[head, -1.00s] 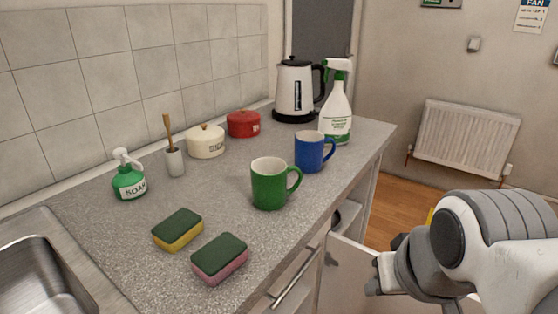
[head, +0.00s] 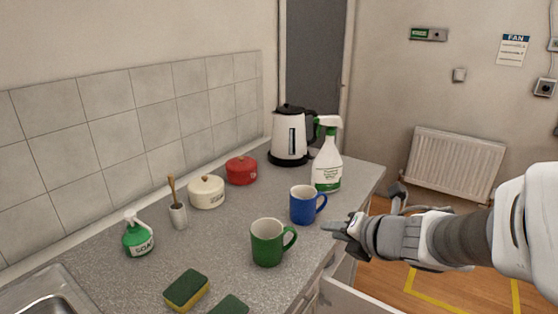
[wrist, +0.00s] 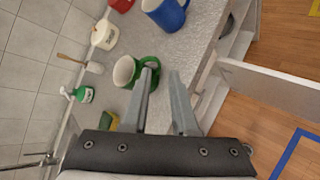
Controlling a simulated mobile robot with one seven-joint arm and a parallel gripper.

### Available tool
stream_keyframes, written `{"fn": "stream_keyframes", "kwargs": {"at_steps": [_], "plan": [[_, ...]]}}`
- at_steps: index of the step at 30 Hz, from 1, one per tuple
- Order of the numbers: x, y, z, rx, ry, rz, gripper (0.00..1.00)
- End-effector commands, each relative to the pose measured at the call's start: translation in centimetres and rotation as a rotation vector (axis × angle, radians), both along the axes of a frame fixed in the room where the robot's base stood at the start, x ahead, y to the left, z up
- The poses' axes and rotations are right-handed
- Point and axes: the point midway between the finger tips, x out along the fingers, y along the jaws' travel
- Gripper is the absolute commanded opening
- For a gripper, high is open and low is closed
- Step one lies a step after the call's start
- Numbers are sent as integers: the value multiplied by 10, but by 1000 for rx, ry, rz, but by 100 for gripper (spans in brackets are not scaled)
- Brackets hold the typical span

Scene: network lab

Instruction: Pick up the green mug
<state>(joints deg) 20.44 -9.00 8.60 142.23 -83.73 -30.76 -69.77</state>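The green mug (head: 267,243) stands upright on the grey counter, its handle toward the right in the head view. It also shows in the wrist view (wrist: 125,72), beyond my fingertips, with its handle partly behind one finger. My gripper (head: 335,228) is at the counter's right edge in the head view, to the right of the green mug and apart from it. In the wrist view my gripper (wrist: 163,72) has its two fingers spread, with nothing held between them.
A blue mug (head: 306,205) stands just behind the green mug. A spray bottle (head: 327,170), kettle (head: 291,140), red pot (head: 241,171) and cream pot (head: 206,193) stand farther back. A soap dispenser (head: 138,239) and sponges (head: 186,290) are to the left and front. An open drawer (head: 350,300) juts out below.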

Motion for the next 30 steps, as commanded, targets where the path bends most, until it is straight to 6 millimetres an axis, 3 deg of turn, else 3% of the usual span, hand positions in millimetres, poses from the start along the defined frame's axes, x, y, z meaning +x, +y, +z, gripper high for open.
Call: {"fn": "stream_keyframes", "kwargs": {"at_steps": [4, 8, 21, 30], "plan": [[-19, 3, -14, -103, -4, 164, 27], [-20, 8, -24, -131, -8, 217, 27], [40, 46, -80, -131, -8, 215, 27], [60, 58, -94, -132, -9, 214, 27]]}}
